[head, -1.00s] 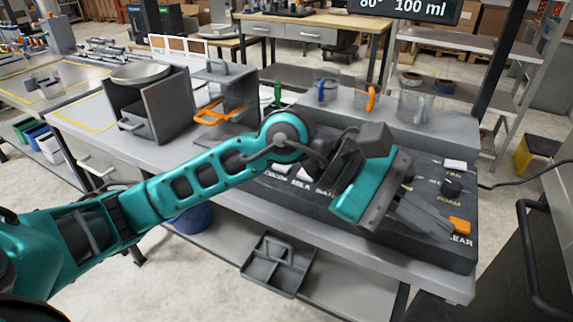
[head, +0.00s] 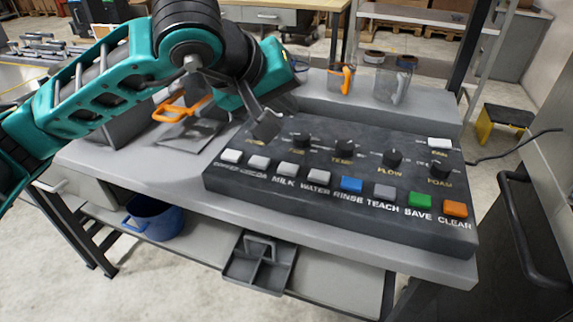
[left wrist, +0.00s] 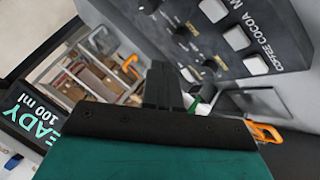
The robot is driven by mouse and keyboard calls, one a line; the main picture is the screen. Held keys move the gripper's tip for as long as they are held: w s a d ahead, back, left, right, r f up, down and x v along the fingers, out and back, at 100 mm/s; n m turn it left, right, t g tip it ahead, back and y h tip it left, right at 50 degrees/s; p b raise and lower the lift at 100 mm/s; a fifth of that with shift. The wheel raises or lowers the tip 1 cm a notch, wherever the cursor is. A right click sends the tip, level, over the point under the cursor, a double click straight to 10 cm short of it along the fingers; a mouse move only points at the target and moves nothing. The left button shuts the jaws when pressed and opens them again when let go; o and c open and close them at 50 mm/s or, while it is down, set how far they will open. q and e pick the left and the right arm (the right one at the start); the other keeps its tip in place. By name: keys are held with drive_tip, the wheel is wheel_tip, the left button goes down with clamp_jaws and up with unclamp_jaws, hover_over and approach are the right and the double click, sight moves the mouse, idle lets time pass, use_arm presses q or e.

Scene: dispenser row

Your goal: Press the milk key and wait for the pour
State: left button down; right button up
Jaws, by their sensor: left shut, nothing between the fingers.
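The milk key (head: 288,169) is a pale key in the front row of the dark panel (head: 330,220), above the MILK label. It also shows at the top edge of the left wrist view (left wrist: 213,10). My left gripper (head: 265,125) is shut and empty. In the head view it appears over the panel's back left part, behind the key row and apart from the milk key. Its dark fingers also show in the left wrist view (left wrist: 165,85). The display (left wrist: 45,112) there reads READY, 100 ml. My right gripper is not in view.
Cocoa (head: 259,162) and water (head: 317,176) keys flank the milk key. Several knobs, including the TEMP knob (head: 344,147), stand behind the row. Clear jugs, one with an orange handle (head: 347,77), stand behind the panel. A grey caddy (head: 258,262) lies below.

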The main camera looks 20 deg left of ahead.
use_arm(q)
drive_tip(key=b, duration=0.5)
hover_over(284, 170)
wheel_tip(284, 170, down, 8)
drive_tip(key=shift+f+b, duration=0.3)
drive_tip(key=shift+f, duration=0.1)
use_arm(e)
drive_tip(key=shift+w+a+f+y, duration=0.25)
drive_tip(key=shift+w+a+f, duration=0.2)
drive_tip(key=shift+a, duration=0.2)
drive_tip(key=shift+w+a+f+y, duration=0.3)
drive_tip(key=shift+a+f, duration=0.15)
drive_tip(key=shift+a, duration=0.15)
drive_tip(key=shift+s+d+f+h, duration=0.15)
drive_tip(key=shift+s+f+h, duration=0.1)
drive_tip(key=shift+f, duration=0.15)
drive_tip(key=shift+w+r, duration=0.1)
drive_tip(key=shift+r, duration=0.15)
use_arm(q)
drive_tip(key=shift+f, duration=0.1)
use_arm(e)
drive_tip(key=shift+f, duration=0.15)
